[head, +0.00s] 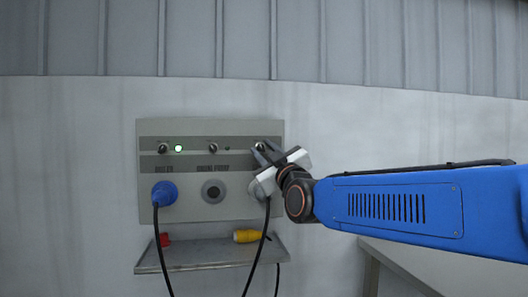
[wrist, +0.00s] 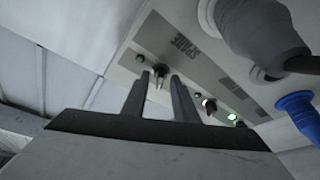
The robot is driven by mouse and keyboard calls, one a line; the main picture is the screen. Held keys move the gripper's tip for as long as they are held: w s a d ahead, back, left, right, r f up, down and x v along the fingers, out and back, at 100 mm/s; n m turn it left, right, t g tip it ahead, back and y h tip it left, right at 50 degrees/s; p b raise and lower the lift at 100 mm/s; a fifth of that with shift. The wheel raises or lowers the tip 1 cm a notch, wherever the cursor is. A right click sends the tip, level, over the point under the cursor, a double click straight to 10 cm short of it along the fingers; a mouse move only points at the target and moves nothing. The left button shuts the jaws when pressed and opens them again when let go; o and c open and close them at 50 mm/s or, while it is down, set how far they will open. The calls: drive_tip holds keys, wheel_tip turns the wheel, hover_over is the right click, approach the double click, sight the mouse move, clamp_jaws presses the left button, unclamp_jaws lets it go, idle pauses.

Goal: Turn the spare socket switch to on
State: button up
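The spare socket switch (wrist: 160,71) is a small toggle on the grey panel, beside the SPARE label (wrist: 183,47) in the wrist view. My gripper (wrist: 159,77) is open, with one finger on each side of this switch in the picture. I cannot tell whether the fingers touch it. A dark lamp (wrist: 140,58) sits beside the switch. In the head view my gripper (head: 262,149) is at the panel's upper right and partly covers the switch (head: 260,146) and its label. The switch's exact position is hard to make out.
The panel (head: 210,128) also has a boiler switch (head: 163,149) with a lit green lamp (head: 178,148) and a drain pump switch (head: 213,149). A blue plug (head: 164,193) and a grey plug (wrist: 252,30) stick out with cables. A shelf (head: 205,261) below holds a yellow connector (head: 246,236).

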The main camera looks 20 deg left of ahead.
clamp_jaws()
drive_tip(key=shift+m, duration=0.5)
drive_tip(key=m+t+h, duration=0.1)
drive_tip(key=m, duration=0.2)
drive_tip(key=m+t+h, duration=0.1)
drive_tip(key=m, duration=0.2)
drive_tip(key=shift+s+a+m+t+h, duration=0.1)
drive_tip(key=shift+a+m+t+h, duration=0.1)
drive_tip(key=shift+m+t+h, duration=0.15)
drive_tip(key=m+h, duration=0.1)
drive_tip(key=m, duration=0.1)
drive_tip(key=m+t+h, duration=0.1)
drive_tip(key=m, duration=0.2)
drive_tip(key=shift+t, duration=0.25)
drive_tip(key=shift+a+m+h, duration=0.1)
drive_tip(key=shift+m+h, duration=1.25)
drive_tip(key=shift+m, duration=0.9)
